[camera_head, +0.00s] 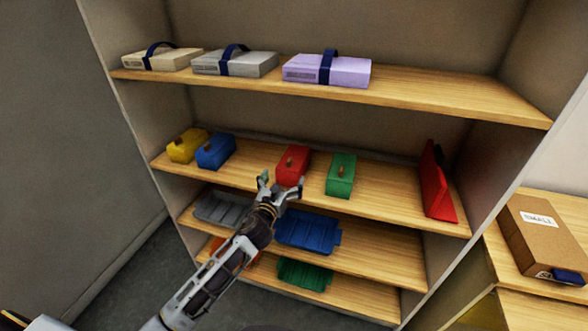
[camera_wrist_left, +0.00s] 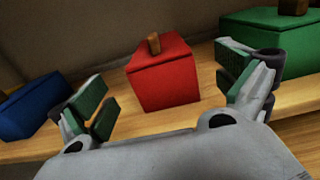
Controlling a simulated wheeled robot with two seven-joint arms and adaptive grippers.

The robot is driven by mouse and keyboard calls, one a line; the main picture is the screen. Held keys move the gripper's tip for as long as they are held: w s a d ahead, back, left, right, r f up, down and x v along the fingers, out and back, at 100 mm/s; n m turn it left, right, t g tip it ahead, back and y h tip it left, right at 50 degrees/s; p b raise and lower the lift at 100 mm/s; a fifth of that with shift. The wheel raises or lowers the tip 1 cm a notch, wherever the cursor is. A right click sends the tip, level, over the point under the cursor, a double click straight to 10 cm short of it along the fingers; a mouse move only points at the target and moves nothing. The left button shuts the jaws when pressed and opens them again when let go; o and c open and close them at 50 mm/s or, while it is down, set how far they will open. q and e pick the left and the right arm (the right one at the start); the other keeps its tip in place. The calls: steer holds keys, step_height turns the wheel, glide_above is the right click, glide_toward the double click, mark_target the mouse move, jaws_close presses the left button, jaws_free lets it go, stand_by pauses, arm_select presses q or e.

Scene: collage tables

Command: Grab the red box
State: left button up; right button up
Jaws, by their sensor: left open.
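The red box (camera_head: 292,166) has a small brown knob on top and sits on the second shelf from the top, between a blue box and a green box. It also shows in the left wrist view (camera_wrist_left: 166,82), centred ahead between the fingers. My left gripper (camera_head: 281,184) is open in front of the red box, with its two fingers apart; in the left wrist view the fingers (camera_wrist_left: 170,92) are spread wide with nothing between them but the view of the box. The gripper hides a little of the box's lower front in the head view. My right gripper is not in view.
On the same shelf (camera_head: 385,194) stand a yellow box (camera_head: 186,146), a blue box (camera_head: 216,151), a green box (camera_head: 341,175) and a red upright object (camera_head: 437,184). Cases lie on the shelf above, trays below. A cardboard box (camera_head: 545,236) is at the right.

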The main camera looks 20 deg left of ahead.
mark_target(286, 175)
arm_select(q)
steer(key=shift+w, duration=1.35)
steer(key=shift+w+f, duration=0.2)
steer(key=shift+w, duration=0.55)
steer(key=shift+w+f, duration=0.2)
steer(key=shift+w, duration=0.55)
steer(key=shift+w+d, duration=0.1)
steer(key=shift+w, duration=1)
steer(key=c, duration=1.1)
